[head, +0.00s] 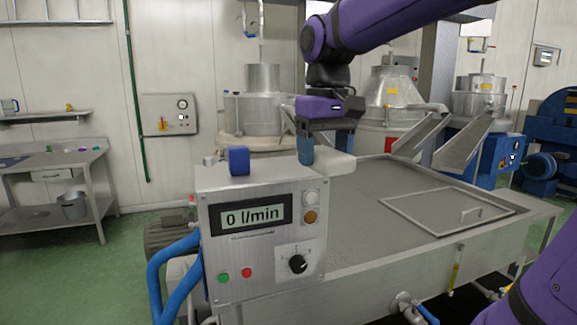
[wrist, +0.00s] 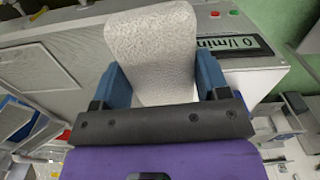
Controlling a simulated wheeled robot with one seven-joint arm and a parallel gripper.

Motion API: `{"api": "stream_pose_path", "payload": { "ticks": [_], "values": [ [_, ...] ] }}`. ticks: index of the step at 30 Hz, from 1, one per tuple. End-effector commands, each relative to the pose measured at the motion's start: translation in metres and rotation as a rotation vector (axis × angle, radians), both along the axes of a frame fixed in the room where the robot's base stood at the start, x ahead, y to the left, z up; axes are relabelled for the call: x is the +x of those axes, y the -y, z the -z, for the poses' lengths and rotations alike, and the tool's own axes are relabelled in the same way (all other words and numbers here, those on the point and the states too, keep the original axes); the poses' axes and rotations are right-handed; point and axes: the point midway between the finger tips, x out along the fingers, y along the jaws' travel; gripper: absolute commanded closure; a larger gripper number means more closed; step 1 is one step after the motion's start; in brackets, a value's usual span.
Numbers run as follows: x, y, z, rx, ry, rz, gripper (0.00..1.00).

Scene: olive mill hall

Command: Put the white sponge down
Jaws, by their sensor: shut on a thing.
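The white sponge (head: 338,166) shows in the head view at the top right corner of the control box (head: 214,190), partly behind a blue finger. My gripper (head: 300,142) is shut on it. In the wrist view the sponge (wrist: 150,45) sits between the two blue fingers of my gripper (wrist: 155,80) and reaches out past their tips. The control box also shows in the wrist view, with its display (wrist: 225,45) beside the sponge. I cannot tell whether the sponge touches the box.
A small blue block (head: 238,161) stands on the control box, left of my gripper. A metal tank (head: 370,215) with a handled lid (head: 445,210) lies to the right. Steel machines (head: 262,115) stand behind. A workbench (head: 55,165) is at the far left.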

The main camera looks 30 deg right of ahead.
Motion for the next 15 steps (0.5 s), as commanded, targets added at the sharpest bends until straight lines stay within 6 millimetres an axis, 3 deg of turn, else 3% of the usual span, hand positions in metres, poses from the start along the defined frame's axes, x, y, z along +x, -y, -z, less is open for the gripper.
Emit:
{"api": "stream_pose_path", "payload": {
  "ticks": [7,15],
  "values": [
    [0.015,0.003,0.002,-0.001,-0.004,0.000,0.54],
    [0.070,0.013,0.008,0.000,-0.005,0.000,0.54]
  ]
}}
